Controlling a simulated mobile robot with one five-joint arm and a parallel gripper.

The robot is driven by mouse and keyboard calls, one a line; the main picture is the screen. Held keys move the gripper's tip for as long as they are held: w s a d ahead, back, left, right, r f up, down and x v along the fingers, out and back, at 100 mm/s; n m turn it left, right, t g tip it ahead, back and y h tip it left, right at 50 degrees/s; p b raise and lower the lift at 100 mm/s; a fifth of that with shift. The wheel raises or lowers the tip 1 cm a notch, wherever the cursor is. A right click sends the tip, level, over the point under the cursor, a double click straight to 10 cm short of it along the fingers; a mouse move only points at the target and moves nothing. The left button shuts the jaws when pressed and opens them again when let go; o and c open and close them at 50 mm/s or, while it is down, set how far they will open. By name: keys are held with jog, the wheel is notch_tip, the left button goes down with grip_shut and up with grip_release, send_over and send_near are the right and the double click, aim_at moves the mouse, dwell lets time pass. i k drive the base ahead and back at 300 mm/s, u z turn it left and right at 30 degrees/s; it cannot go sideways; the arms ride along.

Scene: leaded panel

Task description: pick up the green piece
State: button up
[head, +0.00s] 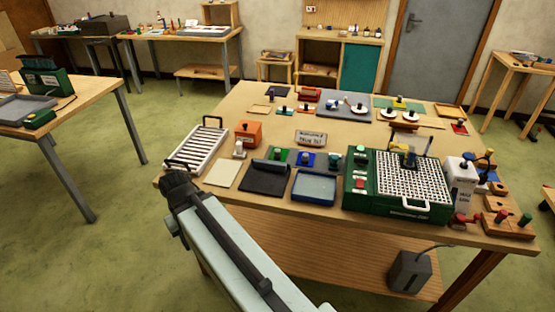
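A small green square piece (283,157) with a pale knob lies on the wooden worktable (262,103), just left of a similar blue piece (303,161). A dark teal knobbed piece (335,161) stands to the right of the blue one. A larger green sheet (384,102) lies at the back right of the table, by a yellow-topped piece. My arm reaches in from the bottom edge toward the table's front left corner. I cannot make out my gripper's fingers, and no fingers show at the green piece.
A dark rolled mat (266,178) and a blue tray (314,187) lie in front of the green piece. A green grinder with a white grid (400,180) stands at the right. An orange box (248,133) and a white slatted rack (196,150) stand left.

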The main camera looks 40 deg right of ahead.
aim_at(278, 154)
jog(key=z, duration=0.05)
jog(key=i, duration=0.9)
jog(key=u, duration=0.25)
jog(key=k, duration=0.75)
jog(key=z, duration=0.25)
jog(key=i, duration=0.75)
jog(key=u, duration=0.05)
